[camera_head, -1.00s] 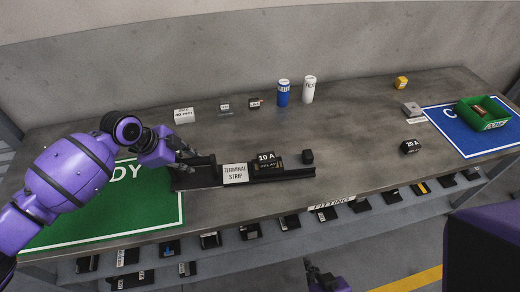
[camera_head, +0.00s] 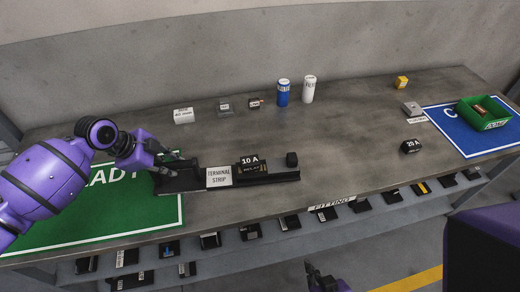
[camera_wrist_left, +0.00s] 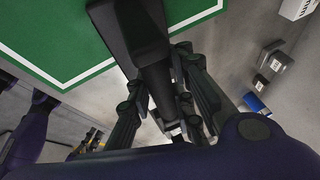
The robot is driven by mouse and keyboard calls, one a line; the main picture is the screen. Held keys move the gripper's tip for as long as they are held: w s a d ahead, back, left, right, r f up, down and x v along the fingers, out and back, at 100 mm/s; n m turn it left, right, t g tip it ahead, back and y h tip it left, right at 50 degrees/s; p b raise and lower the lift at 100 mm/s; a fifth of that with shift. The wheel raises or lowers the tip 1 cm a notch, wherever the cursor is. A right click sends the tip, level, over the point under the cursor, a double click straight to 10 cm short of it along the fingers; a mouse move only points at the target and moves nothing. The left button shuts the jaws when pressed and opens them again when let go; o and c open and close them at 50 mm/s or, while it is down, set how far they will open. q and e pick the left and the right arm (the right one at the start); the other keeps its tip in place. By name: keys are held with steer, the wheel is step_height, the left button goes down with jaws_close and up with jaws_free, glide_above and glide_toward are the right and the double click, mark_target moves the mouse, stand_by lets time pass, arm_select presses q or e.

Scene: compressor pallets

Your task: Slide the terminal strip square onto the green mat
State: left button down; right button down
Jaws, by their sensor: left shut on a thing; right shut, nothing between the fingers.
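The black terminal strip (camera_head: 278,180) lies on the grey table with a white "TERMINAL STRIP" label. A black "10 A" relay (camera_head: 250,165) and a small black block (camera_head: 291,160) sit on or against it. Its left end overlaps the right border of the green mat (camera_head: 90,215); most of it is on bare table. My left gripper (camera_head: 165,172) is shut on that end. In the left wrist view the fingers (camera_wrist_left: 165,95) straddle the black strip end (camera_wrist_left: 140,30) above the mat's white border. My right gripper (camera_head: 322,280) is shut and empty, low in front of the table.
Blue (camera_head: 282,93) and white (camera_head: 308,89) cylinders and small boxes stand at the back. A "25 A" relay (camera_head: 411,146), a blue mat (camera_head: 455,136) and a green bin (camera_head: 485,113) are at right. A shelf with several dark parts runs below the front edge.

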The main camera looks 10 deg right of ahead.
arm_select(q)
steer(key=c, duration=1.6)
jaws_free()
steer(key=shift+a+f, duration=0.15)
steer(key=shift+f, duration=0.15)
steer(key=shift+o, duration=0.8)
steer(key=shift+r, duration=0.15)
